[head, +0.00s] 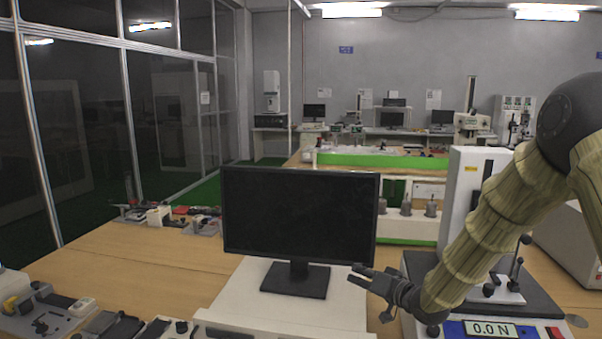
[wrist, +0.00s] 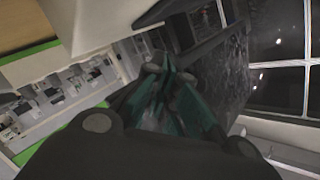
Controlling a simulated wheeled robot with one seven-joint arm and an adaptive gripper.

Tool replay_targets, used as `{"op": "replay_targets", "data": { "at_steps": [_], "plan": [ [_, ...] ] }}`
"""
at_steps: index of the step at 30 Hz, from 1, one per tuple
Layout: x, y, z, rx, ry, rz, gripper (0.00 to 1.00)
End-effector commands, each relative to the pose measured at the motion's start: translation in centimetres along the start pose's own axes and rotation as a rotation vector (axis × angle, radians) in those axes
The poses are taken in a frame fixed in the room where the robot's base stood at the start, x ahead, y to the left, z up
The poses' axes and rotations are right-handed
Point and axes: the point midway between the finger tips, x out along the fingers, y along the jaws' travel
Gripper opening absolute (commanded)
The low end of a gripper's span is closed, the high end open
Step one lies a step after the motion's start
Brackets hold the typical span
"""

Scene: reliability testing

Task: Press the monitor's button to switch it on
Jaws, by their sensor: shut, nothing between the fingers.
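The monitor (head: 300,213) is black, with a dark screen, and stands upright on its black foot (head: 294,280) on a white base (head: 240,303). Its button is too small to make out. My gripper (head: 359,274) is shut and empty, just below the monitor's lower right corner, with its fingers pointing left. I cannot tell whether it touches the monitor. In the wrist view the shut fingers (wrist: 165,68) lie alongside the dark monitor (wrist: 222,70), which fills the area to their right.
A test machine with a display (head: 492,329) stands right of the monitor, behind my arm. Small tools and fixtures (head: 75,315) lie at the front left of the wooden table (head: 150,262). Bare tabletop lies left of the monitor. More benches stand behind.

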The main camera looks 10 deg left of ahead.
Motion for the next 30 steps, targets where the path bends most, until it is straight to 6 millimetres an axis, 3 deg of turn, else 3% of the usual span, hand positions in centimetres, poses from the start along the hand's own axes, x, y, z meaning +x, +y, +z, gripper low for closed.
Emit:
{"op": "replay_targets", "data": {
  "at_steps": [30],
  "plan": [
    [-0.53, -0.40, 0.29, 0.002, 0.001, 0.000, 0.00]
  ]
}}
